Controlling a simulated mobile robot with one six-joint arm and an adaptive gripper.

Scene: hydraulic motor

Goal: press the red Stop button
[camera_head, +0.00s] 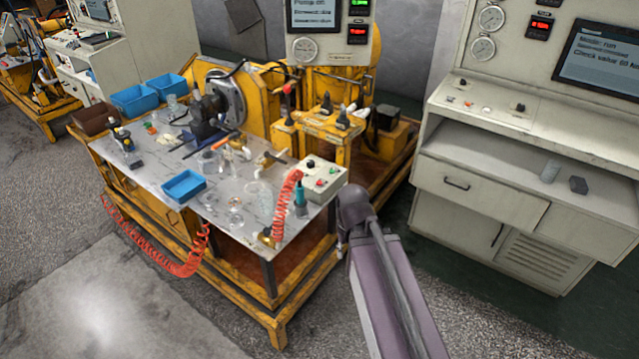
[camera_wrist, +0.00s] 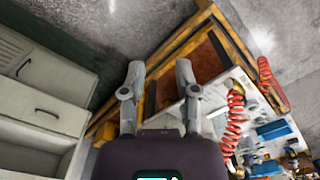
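A pale control box (camera_head: 318,178) with small coloured buttons sits at the right end of the metal-topped workbench (camera_head: 225,205). A small red button (camera_head: 320,184) shows on its top; labels are too small to read, so I cannot tell whether it is Stop. My arm rises from the bottom, its dark end just right of the box in the head view. My gripper (camera_wrist: 159,72) is open in the wrist view, its two grey fingers well apart and nothing between them. The button cannot be made out in the wrist view.
A red coiled hose (camera_head: 286,205) and a teal tool (camera_head: 300,196) stand beside the box. A blue tray (camera_head: 183,186) and clear vessels lie on the bench. A large pale console (camera_head: 500,125) with gauges and small buttons stands right. Floor between bench and console is clear.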

